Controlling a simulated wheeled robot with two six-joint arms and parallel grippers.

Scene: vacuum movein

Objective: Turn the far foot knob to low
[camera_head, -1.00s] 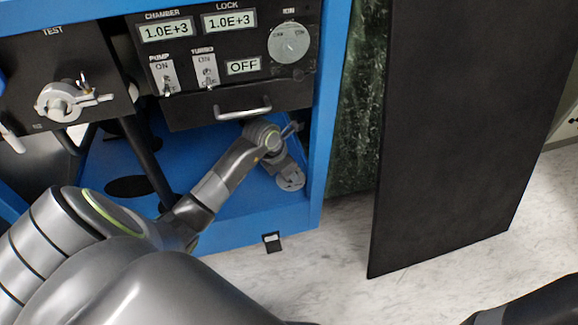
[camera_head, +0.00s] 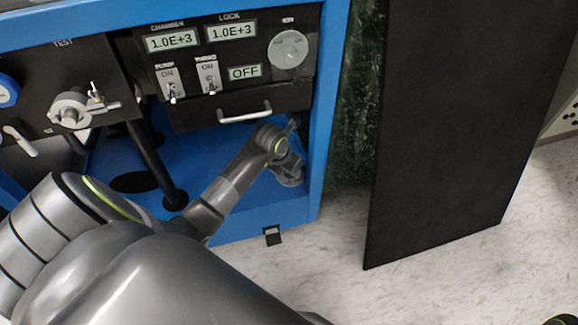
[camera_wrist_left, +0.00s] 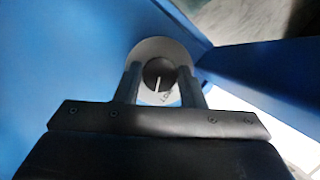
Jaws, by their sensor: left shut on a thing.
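The foot knob (camera_wrist_left: 154,77) is a dark round knob with a white pointer line, on a pale round dial plate (camera_wrist_left: 150,48) in the left wrist view. The pointer points down in that picture, and lettering that looks like "LOW" is just right of its end. My left gripper (camera_wrist_left: 159,72) is shut on the knob, one finger on each side. In the head view my left arm reaches into the blue cabinet's lower right corner, where my wrist hides the knob. My right gripper is not in view.
The blue cabinet frame (camera_head: 331,95) stands close on the right of my left wrist. A drawer handle (camera_head: 245,114) and the control panel (camera_head: 300,90) are above it. A dark rod (camera_head: 155,170) stands to its left. A tall black panel (camera_head: 450,140) stands farther right on the pale floor.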

